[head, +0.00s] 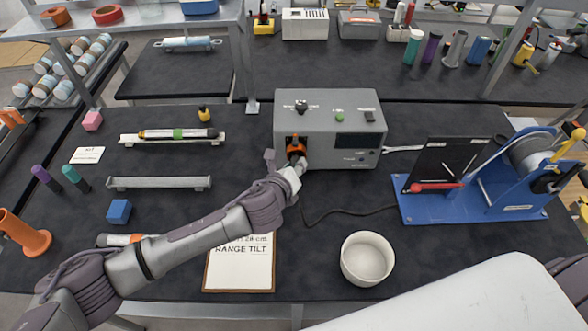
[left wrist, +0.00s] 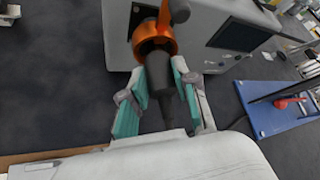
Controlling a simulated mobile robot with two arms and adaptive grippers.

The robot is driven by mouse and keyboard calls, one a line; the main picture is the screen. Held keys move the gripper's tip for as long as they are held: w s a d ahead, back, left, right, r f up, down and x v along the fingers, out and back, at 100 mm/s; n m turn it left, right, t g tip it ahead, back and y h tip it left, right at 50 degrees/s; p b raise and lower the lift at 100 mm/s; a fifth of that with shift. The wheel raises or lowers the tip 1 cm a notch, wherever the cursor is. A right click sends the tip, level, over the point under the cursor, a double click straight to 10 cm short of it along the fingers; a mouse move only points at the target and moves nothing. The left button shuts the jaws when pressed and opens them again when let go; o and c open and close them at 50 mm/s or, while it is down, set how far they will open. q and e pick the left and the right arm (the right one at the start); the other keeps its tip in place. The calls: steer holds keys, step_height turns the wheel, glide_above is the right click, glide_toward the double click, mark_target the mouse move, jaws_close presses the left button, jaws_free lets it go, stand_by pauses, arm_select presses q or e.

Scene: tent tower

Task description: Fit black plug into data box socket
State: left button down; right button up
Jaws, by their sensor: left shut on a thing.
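The grey data box (head: 330,158) stands at the back middle of the bench, with an orange-ringed socket (head: 296,143) low on its left front. The orange ring also shows in the left wrist view (left wrist: 157,36). My left gripper (head: 296,166) is right in front of the socket. In the left wrist view its teal-padded fingers (left wrist: 160,92) are closed around the black plug (left wrist: 159,72). The plug points into the orange ring, and its front end is hidden there; I cannot tell how deep it sits. My right gripper is not in view.
A black cable (head: 350,212) lies on the bench. A white bowl (head: 368,259) and a range-tilt card (head: 238,266) are near the front. A blue-based winch stand (head: 440,211) is to the right; a rail (head: 159,183) and blue cube (head: 119,211) are left.

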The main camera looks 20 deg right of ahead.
arm_select(q)
steer(key=c, duration=0.8)
jaws_free()
steer(key=v, duration=1.2)
